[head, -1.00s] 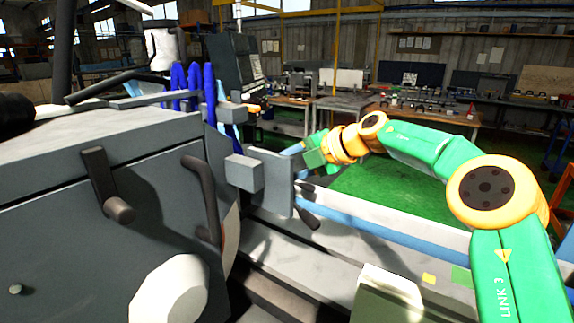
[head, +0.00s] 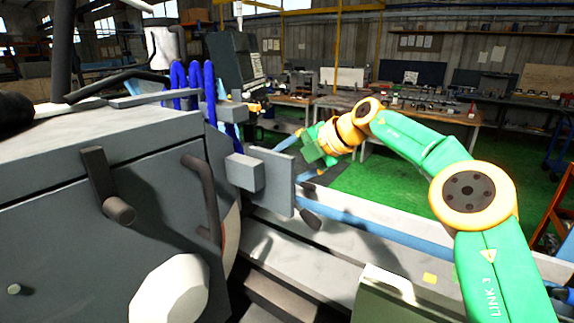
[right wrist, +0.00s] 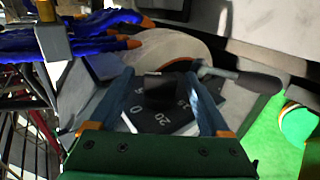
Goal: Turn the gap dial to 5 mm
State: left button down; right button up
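The gap dial shows in the right wrist view as a dark knob (right wrist: 160,90) on a dark plate (right wrist: 150,128) with white numbers. I can read 20 and a 0; other marks are partly covered, and no pointer is clear. My right gripper (head: 291,158) is open beside the grey machine plate in the head view. In the right wrist view its two blue fingers (right wrist: 158,85) lie on either side of the knob in the picture, with gaps; contact is not visible. The dial face is hidden in the head view. My left gripper is not in view.
A lever with a dark handle (right wrist: 255,82) sticks out beside the dial; its knob (head: 311,219) shows below the plate (head: 272,185). Green floor (head: 385,185) is open to the right.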

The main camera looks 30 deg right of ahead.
jog(key=shift+s+d+r+b, duration=0.15)
jog(key=shift+s+b, duration=0.15)
jog(key=b+v, duration=0.1)
jog(key=v, duration=0.5)
jog(key=shift+d+r, duration=0.15)
jog(key=shift+r, duration=0.05)
